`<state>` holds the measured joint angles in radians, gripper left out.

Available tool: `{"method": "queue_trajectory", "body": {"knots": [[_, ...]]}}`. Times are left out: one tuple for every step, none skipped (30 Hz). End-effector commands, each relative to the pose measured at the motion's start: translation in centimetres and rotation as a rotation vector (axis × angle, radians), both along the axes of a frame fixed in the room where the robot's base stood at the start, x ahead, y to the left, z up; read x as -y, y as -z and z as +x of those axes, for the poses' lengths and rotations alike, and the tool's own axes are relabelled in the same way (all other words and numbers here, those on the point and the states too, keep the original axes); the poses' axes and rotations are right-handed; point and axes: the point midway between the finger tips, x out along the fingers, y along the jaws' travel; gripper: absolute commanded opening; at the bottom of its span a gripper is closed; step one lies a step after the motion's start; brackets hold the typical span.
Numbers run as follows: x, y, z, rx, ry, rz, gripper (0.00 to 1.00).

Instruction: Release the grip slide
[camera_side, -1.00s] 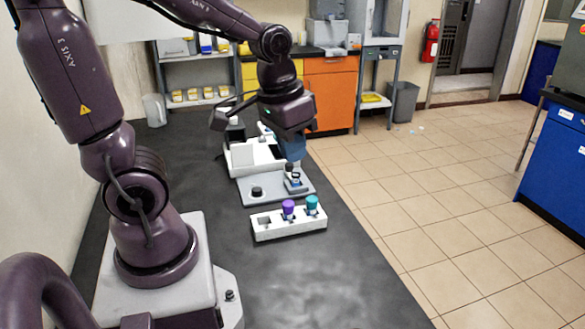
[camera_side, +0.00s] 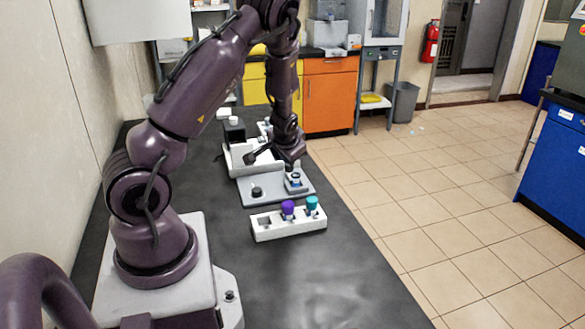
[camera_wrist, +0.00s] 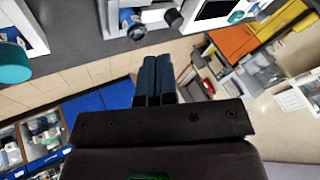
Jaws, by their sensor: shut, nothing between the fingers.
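In the side view a grey plate (camera_side: 240,196) carries a small holder (camera_side: 297,185) at its right end and a round black knob (camera_side: 257,192) near its front. I cannot clearly make out a grip slide on the holder. The wrist view shows a blue piece with a round end (camera_wrist: 132,24) and a black cylinder (camera_wrist: 174,18) at the top edge, beyond the fingertips. My gripper (camera_wrist: 156,62) has its two dark blue fingers together, with nothing between them. In the side view my wrist hangs just above and behind the holder; the fingers are hidden there.
A white rack (camera_side: 275,233) in front holds purple-capped (camera_side: 288,207) and teal-capped (camera_side: 312,203) tubes. A white tray (camera_side: 238,162) with a black-topped item stands behind the plate. The bench's front is clear; its right edge drops to the tiled floor.

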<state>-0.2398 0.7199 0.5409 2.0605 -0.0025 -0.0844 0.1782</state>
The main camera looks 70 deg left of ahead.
Motion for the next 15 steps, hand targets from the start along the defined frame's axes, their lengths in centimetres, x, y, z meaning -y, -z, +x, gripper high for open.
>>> {"method": "queue_trajectory", "body": {"knots": [[-0.08, -0.16, 0.31, 0.013, 0.013, 0.012, 0.00], [-0.13, -0.23, 0.41, 0.016, 0.017, 0.018, 0.00], [-0.16, -0.30, 0.51, 0.022, 0.022, 0.022, 0.00], [-0.18, -0.32, 0.56, 0.023, 0.025, 0.024, 0.00], [-0.18, -0.34, 0.59, 0.023, 0.027, 0.026, 0.00], [-0.16, -0.35, 0.59, 0.023, 0.028, 0.026, 0.00], [-0.16, -0.34, 0.58, 0.022, 0.028, 0.025, 0.00], [-0.15, -0.35, 0.58, 0.022, 0.028, 0.025, 0.00], [-0.15, -0.34, 0.57, 0.022, 0.028, 0.025, 0.00], [-0.14, -0.34, 0.58, 0.022, 0.027, 0.024, 0.00], [-0.14, -0.33, 0.57, 0.022, 0.027, 0.024, 0.00], [-0.14, -0.33, 0.57, 0.022, 0.027, 0.024, 0.00], [-0.17, -0.27, 0.58, 0.021, 0.026, 0.023, 0.00], [-0.23, -0.20, 0.59, 0.021, 0.026, 0.023, 0.00], [-0.36, -0.02, 0.64, 0.021, 0.026, 0.024, 0.00]]}}
